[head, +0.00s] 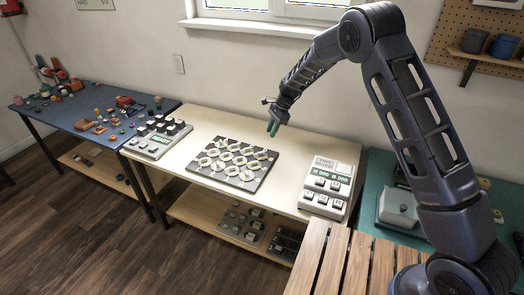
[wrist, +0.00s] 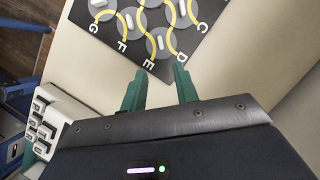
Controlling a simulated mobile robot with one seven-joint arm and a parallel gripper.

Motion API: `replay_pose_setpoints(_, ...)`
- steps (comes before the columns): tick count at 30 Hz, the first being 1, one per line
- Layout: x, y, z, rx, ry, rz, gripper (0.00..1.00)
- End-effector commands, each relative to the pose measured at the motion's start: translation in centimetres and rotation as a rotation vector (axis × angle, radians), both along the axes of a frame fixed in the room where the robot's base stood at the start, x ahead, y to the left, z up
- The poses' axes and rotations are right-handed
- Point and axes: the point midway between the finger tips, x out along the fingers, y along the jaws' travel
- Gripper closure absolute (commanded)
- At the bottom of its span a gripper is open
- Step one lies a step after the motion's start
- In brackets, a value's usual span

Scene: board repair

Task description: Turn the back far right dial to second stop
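A dark board (head: 250,185) with several round dials lies on the cream table. The dial at its back right corner (head: 261,155) shows in the head view; its setting is too small to read. In the wrist view, part of the board (wrist: 112,42) shows at the top, with yellow curves, letters and grey dials (wrist: 160,42) with white handles. I cannot tell which of these is the back far right dial. My gripper (head: 273,128) hangs beyond the board's back right edge, above the table. In the wrist view, its green fingers (wrist: 160,90) are apart, with nothing between them.
A keyed console (head: 157,138) stands left of the board, and another with a display (head: 327,187) stands right. A keyed device (wrist: 42,122) shows at the wrist view's left. The cream table (head: 200,122) is bare behind the board. A wooden slatted surface (head: 335,258) is in front.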

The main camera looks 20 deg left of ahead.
Motion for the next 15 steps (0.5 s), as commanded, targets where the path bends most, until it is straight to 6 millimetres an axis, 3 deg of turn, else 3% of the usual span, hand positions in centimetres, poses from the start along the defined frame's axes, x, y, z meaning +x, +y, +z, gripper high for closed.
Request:
replay_pose_setpoints(8,-0.7,1.1,-2.0,-0.005,0.008,-0.007,0.7)
replay_pose_setpoints(15,-1.8,2.1,-5.6,-0.006,0.008,-0.008,0.7)
